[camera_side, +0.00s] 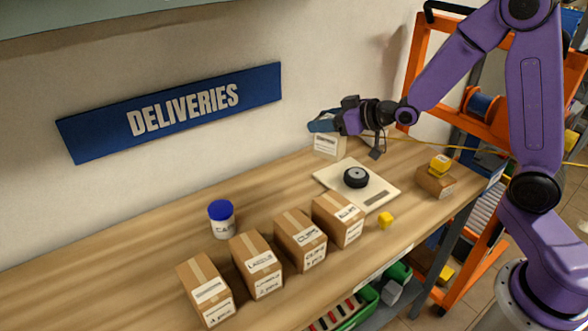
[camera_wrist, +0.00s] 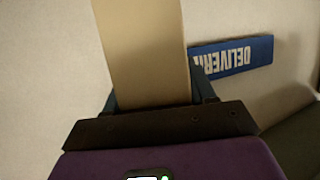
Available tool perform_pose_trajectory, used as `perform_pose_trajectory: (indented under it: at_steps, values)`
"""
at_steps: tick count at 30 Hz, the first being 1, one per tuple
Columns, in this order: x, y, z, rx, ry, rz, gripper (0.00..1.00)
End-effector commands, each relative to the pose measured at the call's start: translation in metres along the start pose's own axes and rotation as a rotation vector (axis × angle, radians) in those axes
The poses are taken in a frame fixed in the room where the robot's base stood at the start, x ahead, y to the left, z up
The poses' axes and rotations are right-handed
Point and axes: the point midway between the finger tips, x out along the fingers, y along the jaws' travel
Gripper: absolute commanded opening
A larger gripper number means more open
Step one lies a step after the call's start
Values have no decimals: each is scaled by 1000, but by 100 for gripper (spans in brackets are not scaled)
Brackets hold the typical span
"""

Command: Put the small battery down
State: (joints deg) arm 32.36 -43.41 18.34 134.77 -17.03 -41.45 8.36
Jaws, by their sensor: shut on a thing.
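My gripper (camera_side: 322,124) is at the back of the wooden bench, near the wall, and is shut. Below its fingers in the side view is a pale box (camera_side: 330,147) with a white label, too small to read. In the wrist view a plain tan face of the box (camera_wrist: 143,50) fills the space between the fingers (camera_wrist: 152,98). I cannot tell from its look whether this box is the small battery. It looks upright; whether its base touches the bench is unclear.
A pale scale (camera_side: 378,196) carrying a black round thing (camera_side: 356,177) lies just in front.

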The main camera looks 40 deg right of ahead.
Motion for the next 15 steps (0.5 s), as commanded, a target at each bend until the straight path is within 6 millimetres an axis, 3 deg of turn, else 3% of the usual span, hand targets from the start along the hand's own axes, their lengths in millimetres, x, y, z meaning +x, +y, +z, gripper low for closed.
perform_pose_trajectory:
  at_steps: [5, 15]
  values:
    - [11, 10, -1, 5, 6, 12, 0]
    - [70, 27, 2, 4, 6, 11, 0]
